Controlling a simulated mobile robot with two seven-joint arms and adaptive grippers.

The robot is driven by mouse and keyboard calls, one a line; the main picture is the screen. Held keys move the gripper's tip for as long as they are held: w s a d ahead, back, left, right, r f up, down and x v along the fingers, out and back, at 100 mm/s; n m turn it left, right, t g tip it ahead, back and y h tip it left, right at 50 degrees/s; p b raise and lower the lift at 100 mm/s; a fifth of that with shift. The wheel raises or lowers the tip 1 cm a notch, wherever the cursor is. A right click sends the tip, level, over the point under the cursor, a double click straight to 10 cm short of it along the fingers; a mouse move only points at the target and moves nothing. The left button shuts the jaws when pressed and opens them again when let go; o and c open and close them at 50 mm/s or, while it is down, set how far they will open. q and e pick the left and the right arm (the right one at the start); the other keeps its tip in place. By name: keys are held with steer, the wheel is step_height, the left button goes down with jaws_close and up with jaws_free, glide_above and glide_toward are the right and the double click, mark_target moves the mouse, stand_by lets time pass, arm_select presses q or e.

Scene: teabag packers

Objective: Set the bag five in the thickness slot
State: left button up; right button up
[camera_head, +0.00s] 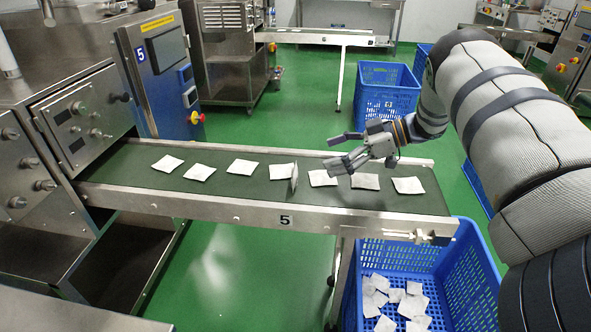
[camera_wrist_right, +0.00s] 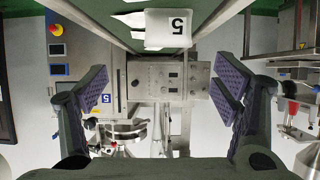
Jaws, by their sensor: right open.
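Several flat white bags lie in a row on the green conveyor belt (camera_head: 220,187). A thin upright piece (camera_head: 294,178) stands among them, just left of one flat bag (camera_head: 322,178). In the right wrist view a pale piece marked with a black 5 (camera_wrist_right: 166,28) shows at the top; I cannot tell whether it is a bag or a marker. My right gripper (camera_head: 333,152) hovers above the belt's far side, fingers pointing left, open and empty. Its spread fingers also show in the wrist view (camera_wrist_right: 162,95). I cannot make out a thickness slot. My left gripper is out of view.
A blue crate (camera_head: 465,285) with loose bags stands below the conveyor's right end. Another blue crate (camera_head: 388,98) is behind. A steel machine (camera_head: 82,120) adjoins the belt's left end. The conveyor's metal rail (camera_head: 230,209) runs along its front.

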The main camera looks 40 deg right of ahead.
mark_target(298, 169)
steer(key=x, duration=0.7)
steer(key=s+b+x, duration=0.1)
steer(key=x, duration=0.2)
steer(key=shift+w+a+f, duration=0.25)
steer(key=shift+a+f, duration=0.1)
steer(key=shift+a, duration=0.25)
steer(key=c, duration=0.8)
